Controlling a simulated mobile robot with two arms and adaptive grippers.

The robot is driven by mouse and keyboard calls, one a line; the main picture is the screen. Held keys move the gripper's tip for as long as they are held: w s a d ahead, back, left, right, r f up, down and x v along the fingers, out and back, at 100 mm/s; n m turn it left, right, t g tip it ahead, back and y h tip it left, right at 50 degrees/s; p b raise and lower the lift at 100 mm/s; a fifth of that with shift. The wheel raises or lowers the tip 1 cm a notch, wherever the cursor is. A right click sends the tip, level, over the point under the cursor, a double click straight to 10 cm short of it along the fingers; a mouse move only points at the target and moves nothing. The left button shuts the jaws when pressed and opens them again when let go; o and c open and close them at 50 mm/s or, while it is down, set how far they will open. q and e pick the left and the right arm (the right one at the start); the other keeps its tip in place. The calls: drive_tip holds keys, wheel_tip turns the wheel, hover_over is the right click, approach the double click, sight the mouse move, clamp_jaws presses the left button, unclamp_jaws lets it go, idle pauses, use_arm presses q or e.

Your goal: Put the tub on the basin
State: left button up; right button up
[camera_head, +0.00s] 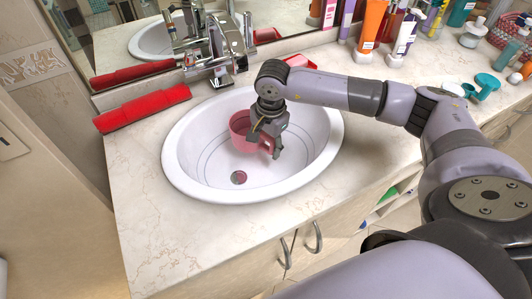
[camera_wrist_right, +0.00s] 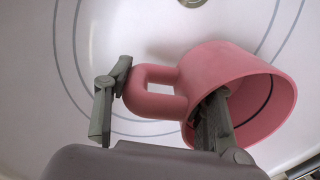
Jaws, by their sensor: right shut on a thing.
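The tub is a pink cup with a loop handle (camera_head: 240,133), inside the white oval basin (camera_head: 185,171) in the head view. My right gripper (camera_head: 266,140) reaches down over the basin and is shut on the tub. In the right wrist view one finger is inside the mouth of the tub (camera_wrist_right: 259,88) and the other is outside its handle, so wall and handle lie between them. The tub is tilted there, its mouth partly toward the camera. I cannot tell whether it touches the basin floor. My left gripper is not in view.
A chrome faucet (camera_head: 222,62) stands behind the basin. A red rolled item (camera_head: 143,107) lies at the left on the marble counter (camera_head: 150,215). Bottles, an orange tube (camera_head: 371,27) and small items crowd the back right. The front left counter is clear.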

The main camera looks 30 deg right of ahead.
wheel_tip(320, 180, down, 5)
drive_tip(key=shift+r+p, duration=0.1)
drive_tip(key=shift+p, duration=0.3)
drive_tip(key=shift+f, duration=0.2)
drive_tip(key=shift+f+b, duration=0.2)
drive_tip(key=shift+b, duration=0.1)
drive_tip(key=o, duration=1.5)
drive_tip(key=shift+r, duration=0.1)
